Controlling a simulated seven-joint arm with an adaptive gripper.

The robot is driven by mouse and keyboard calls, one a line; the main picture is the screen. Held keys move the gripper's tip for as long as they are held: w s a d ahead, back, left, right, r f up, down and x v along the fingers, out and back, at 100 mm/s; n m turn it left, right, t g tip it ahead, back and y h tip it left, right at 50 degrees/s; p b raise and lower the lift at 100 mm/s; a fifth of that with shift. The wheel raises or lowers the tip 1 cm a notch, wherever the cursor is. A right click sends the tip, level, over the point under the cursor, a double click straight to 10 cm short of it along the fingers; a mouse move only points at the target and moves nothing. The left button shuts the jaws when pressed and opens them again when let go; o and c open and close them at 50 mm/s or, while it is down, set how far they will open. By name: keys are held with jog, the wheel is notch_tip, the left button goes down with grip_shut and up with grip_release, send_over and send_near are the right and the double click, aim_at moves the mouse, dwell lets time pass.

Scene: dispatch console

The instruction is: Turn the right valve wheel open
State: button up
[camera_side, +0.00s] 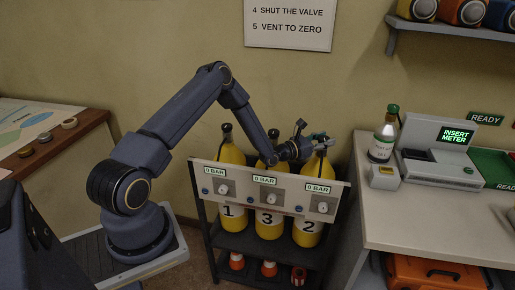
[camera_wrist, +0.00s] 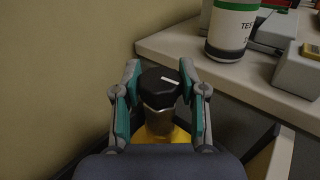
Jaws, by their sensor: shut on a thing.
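The right valve wheel (camera_wrist: 158,88) is a black knob with a white mark, on a metal neck atop a yellow cylinder (camera_wrist: 160,133). In the side view this is the right cylinder (camera_side: 307,232), labelled 2, and its wheel is mostly hidden by my gripper (camera_side: 320,142). In the wrist view my gripper (camera_wrist: 164,84) is shut on the wheel, one teal-padded finger on each side. The white mark points toward the upper right of the wheel. The display above cylinder 2 (camera_side: 318,188) reads 0 BAR.
Cylinders 1 (camera_side: 232,218) and 3 (camera_side: 268,227) stand left of it in the rack (camera_side: 262,254), behind a panel with knobs. A counter (camera_side: 405,220) at the right bears a green-capped bottle (camera_side: 383,143) and a console (camera_side: 440,155) reading INSERT METER.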

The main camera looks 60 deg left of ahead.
jog(key=n+y, duration=0.2)
jog(key=y, duration=0.1)
jog(key=n+y, duration=0.2)
jog(key=shift+s+a+f+g+y, duration=0.1)
jog(key=shift+a+f+g+y, duration=0.1)
jog(key=shift+g+y, duration=0.15)
jog(key=n+g+y, duration=0.1)
jog(key=y, duration=0.1)
jog(key=n+g+y, duration=0.1)
jog(key=n+y, duration=0.1)
jog(key=y, duration=0.1)
jog(key=shift+d+n, duration=0.2)
jog(key=shift+n, duration=0.1)
jog(key=n+g+y, duration=0.3)
jog(key=g+y, duration=0.1)
jog(key=shift+y, duration=0.25)
jog(key=n+g+y, duration=0.3)
jog(key=n+g, duration=0.1)
jog(key=g, duration=0.1)
jog(key=shift+n+g, duration=0.3)
jog(key=shift+g, duration=0.05)
jog(key=shift+a+r+g, duration=0.1)
jog(key=shift+g, duration=0.2)
jog(key=o, duration=1.2)
jog(key=shift+c, duration=0.2)
jog(key=shift+r, duration=0.1)
